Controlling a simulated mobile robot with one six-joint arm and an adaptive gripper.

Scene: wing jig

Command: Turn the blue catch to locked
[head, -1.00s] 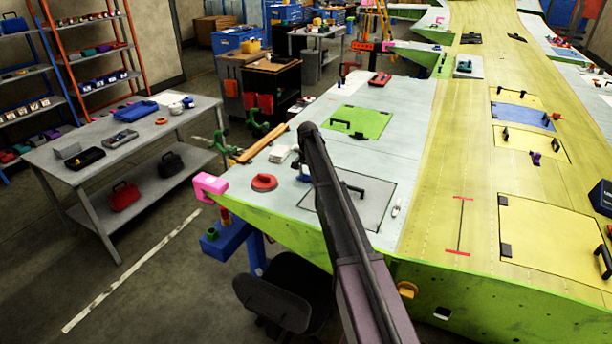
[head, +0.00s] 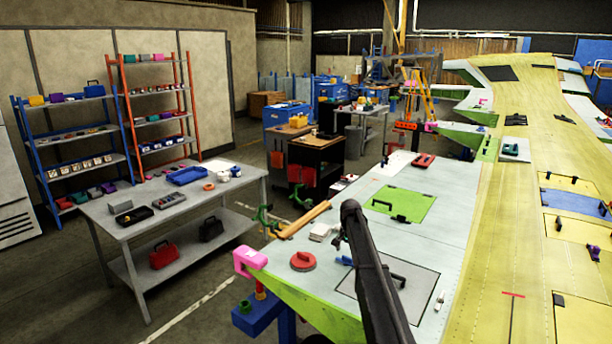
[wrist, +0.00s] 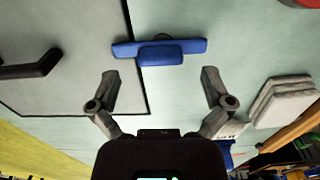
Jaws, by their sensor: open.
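The blue catch (wrist: 160,50) shows in the wrist view just beyond my fingertips. Its long bar runs across the picture, with its left end over the edge of a grey hatch panel (wrist: 75,75) and the rest over the pale wing skin. A shorter blue block sits at the bar's middle. In the head view, a small blue part of the catch (head: 345,261) shows beside my arm. My gripper (wrist: 159,75) is open, one finger on each side, with nothing between the fingers. In the head view my arm hides part of the hatch.
The grey hatch has a black handle (wrist: 30,67). A white stack of pads (wrist: 283,102) lies to the right in the wrist view. A red disc (head: 303,261) and a pink clamp (head: 249,261) are near the wing's edge. A green panel (head: 402,203) lies farther back.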

